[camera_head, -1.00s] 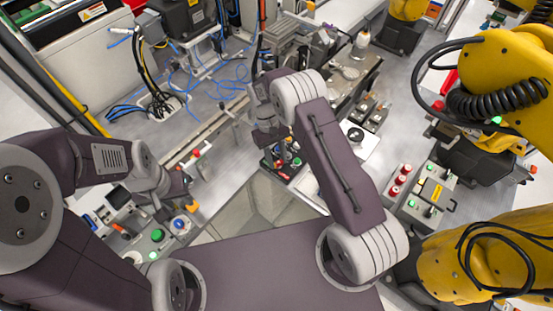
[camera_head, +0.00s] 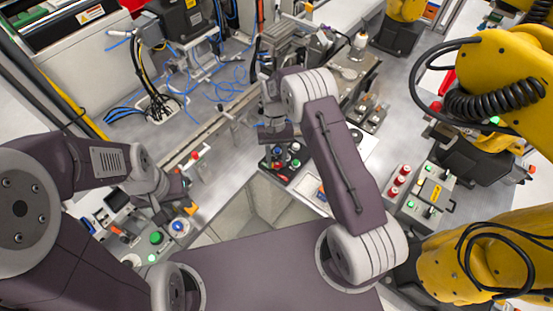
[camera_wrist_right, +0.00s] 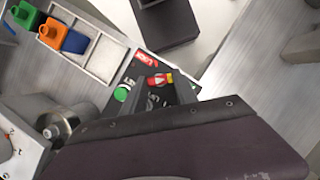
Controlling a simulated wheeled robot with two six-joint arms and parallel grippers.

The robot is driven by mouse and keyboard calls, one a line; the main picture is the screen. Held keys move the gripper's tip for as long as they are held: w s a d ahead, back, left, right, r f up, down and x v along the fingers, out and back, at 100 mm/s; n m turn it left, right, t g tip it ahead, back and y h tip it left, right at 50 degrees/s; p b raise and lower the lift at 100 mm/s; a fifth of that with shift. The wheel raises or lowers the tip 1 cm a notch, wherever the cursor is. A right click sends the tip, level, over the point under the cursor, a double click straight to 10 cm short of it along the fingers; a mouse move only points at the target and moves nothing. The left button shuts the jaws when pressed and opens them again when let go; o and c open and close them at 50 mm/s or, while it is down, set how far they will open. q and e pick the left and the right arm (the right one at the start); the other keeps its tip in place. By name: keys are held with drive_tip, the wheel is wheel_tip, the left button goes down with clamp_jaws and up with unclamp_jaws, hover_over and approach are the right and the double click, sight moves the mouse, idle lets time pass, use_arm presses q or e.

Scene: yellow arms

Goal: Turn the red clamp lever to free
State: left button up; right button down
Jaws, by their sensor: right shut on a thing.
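In the head view my right gripper (camera_head: 276,146) is low over the small dark panel (camera_head: 285,174) at the centre, and the lever cannot be made out clearly there. My left gripper (camera_head: 186,202) is at the left, over a control panel, apart from the lever; its jaws are too small to judge.
The left control panel (camera_head: 140,240) carries green and blue buttons. A pale tray (camera_wrist_right: 82,45) with orange, blue and green blocks lies beside the clamp panel. A grey box with red knobs (camera_head: 400,175) and yellow robot arms (camera_head: 495,75) stand at the right.

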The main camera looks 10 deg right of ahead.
drive_tip(key=c, duration=1)
unclamp_jaws()
drive_tip(key=shift+o, duration=0.2)
drive_tip(key=shift+r, duration=0.1)
drive_tip(key=b+v, duration=0.1)
drive_tip(key=v, duration=0.8)
drive_tip(key=shift+b, duration=0.4)
drive_tip(key=shift+s, duration=0.1)
